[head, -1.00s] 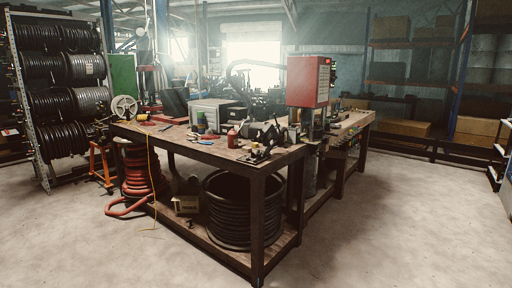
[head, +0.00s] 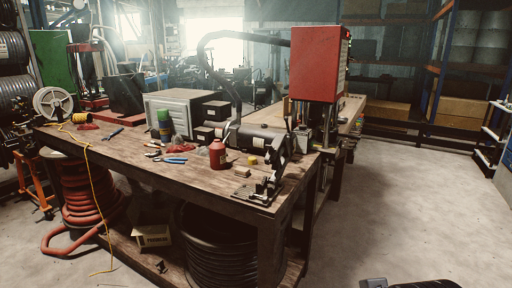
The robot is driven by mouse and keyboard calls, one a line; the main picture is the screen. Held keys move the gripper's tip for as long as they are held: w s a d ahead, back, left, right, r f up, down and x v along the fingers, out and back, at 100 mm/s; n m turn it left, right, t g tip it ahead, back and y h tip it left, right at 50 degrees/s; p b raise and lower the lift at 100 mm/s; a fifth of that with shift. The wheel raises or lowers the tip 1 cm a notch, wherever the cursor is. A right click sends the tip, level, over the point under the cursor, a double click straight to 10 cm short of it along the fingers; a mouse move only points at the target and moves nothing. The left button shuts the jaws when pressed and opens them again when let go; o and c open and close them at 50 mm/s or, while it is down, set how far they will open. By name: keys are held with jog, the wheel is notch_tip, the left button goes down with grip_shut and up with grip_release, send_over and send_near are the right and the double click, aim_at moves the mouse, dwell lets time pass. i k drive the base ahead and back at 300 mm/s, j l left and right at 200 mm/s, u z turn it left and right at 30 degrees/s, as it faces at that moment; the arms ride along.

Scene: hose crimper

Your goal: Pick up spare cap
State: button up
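I cannot tell for certain which item is the spare cap; the bench carries several small parts. A small yellow piece (head: 252,160) lies on the bench top, right of a red bottle (head: 217,154). A small pale tan block (head: 242,172) lies in front of it, near the bench's front edge. A green-capped container (head: 165,125) stands farther left. My gripper is not clearly in view. Only dark shapes (head: 425,284) show at the bottom edge, too cut off to identify.
The wooden workbench (head: 120,160) fills the middle. A red-headed machine (head: 318,65) stands at its right. A black clamp-like tool (head: 268,186) sits at the near corner. Pliers (head: 173,160) and a grey box (head: 180,108) lie left. The floor (head: 400,215) at right is clear.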

aim_at(252, 161)
jog(key=i+j+z, duration=0.1)
jog(key=i+j, duration=0.4)
jog(key=j, duration=0.15)
jog(key=i+j+z, duration=0.25)
jog(key=i+j, duration=0.25)
jog(key=j, duration=0.15)
jog(key=i+j+z, duration=0.1)
jog(key=j, duration=0.3)
jog(key=i+j, duration=0.3)
jog(key=i+j+z, duration=0.2)
jog(key=i+j, duration=0.1)
jog(key=i, duration=0.05)
